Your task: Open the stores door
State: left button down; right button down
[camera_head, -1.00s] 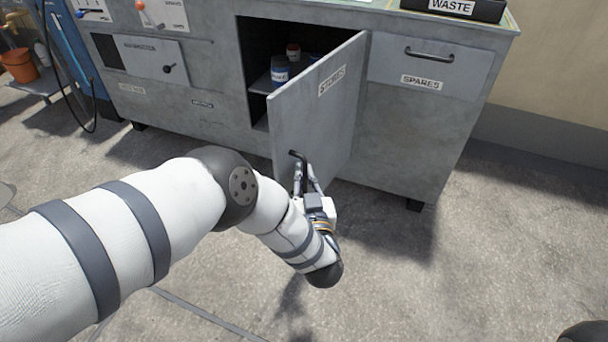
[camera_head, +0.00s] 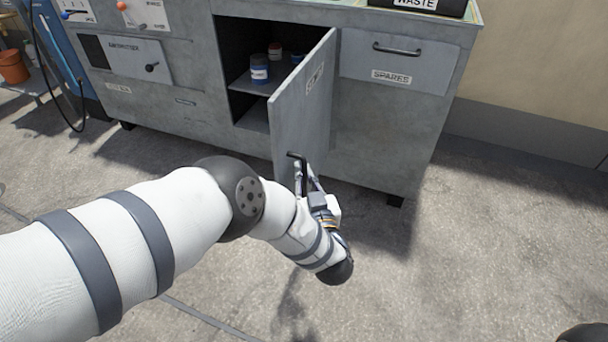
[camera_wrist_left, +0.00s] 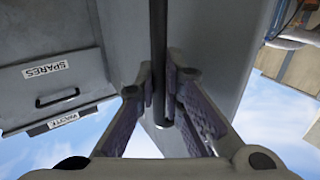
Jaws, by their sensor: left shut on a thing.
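The stores door (camera_head: 300,105) is a grey panel hinged at its right side on the grey cabinet. It stands wide open, swung out toward me, and its label is seen at a steep slant. Its black bar handle (camera_head: 296,155) is near the door's lower free edge. My left gripper (camera_head: 302,170) is shut on this handle. In the left wrist view the two fingers (camera_wrist_left: 168,100) close on either side of the dark handle bar (camera_wrist_left: 159,50). My right gripper is not seen.
Inside the opening, a blue-labelled jar (camera_head: 260,69) and other small containers stand on a shelf (camera_head: 245,82). The spares drawer (camera_head: 395,62) is shut, right of the door. A waste tray (camera_head: 420,8) sits on top. The concrete floor in front is clear.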

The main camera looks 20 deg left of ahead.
pick_arm(q)
jog(key=c, duration=1.7)
grip_release()
jog(key=v, duration=1.2)
